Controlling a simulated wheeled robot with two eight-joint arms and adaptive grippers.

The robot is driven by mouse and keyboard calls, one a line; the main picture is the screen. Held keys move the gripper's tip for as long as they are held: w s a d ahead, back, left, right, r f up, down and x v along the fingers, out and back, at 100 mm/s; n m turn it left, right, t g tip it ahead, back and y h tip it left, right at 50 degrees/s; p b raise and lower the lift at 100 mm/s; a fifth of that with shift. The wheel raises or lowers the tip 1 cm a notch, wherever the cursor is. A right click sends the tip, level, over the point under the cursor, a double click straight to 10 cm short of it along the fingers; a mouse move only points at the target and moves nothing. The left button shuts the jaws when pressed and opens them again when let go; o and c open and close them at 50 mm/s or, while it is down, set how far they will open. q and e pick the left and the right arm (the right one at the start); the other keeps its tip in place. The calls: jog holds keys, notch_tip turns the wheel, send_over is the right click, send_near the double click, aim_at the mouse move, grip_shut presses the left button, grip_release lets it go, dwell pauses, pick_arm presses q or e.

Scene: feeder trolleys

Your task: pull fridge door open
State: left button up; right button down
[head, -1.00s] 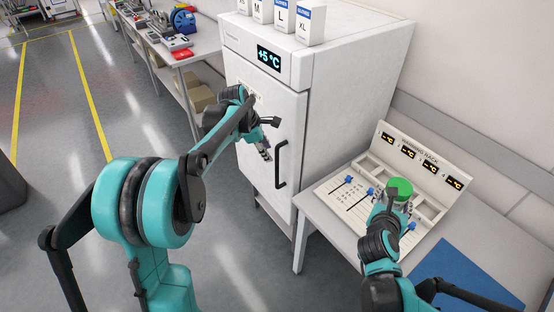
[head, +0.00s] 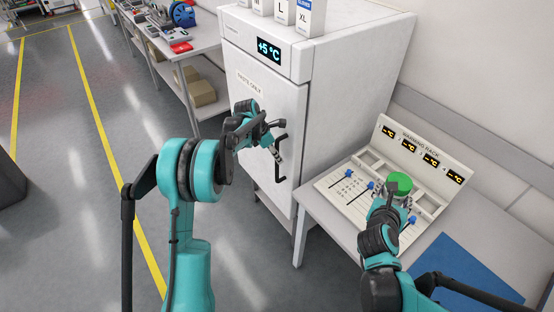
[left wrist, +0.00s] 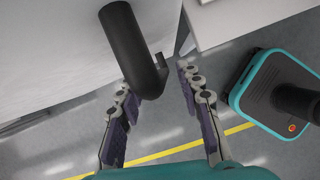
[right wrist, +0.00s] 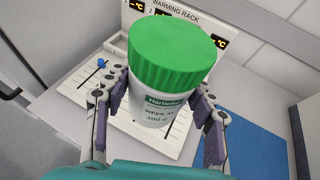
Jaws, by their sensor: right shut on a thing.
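The white fridge door (head: 262,110) is closed, with a dark vertical bar handle (head: 281,165) on its right side. In the left wrist view the handle (left wrist: 132,48) comes down between the tips of my left gripper (left wrist: 152,95). That gripper (head: 278,152) is open, its fingers on either side of the handle without visibly closing on it. My right gripper (right wrist: 158,100) is shut on a white jar with a green lid (right wrist: 172,55). The jar's lid also shows in the head view (head: 399,183), over the warming rack.
The warming rack (head: 408,146) stands on a table right of the fridge, with a blue mat (head: 460,270) in front. Boxes (head: 311,18) stand on the fridge top. A workbench (head: 195,48) is at the back left. Open floor lies left of the fridge.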

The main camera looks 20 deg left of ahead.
pick_arm(q)
jog(key=shift+x, duration=0.95)
grip_shut()
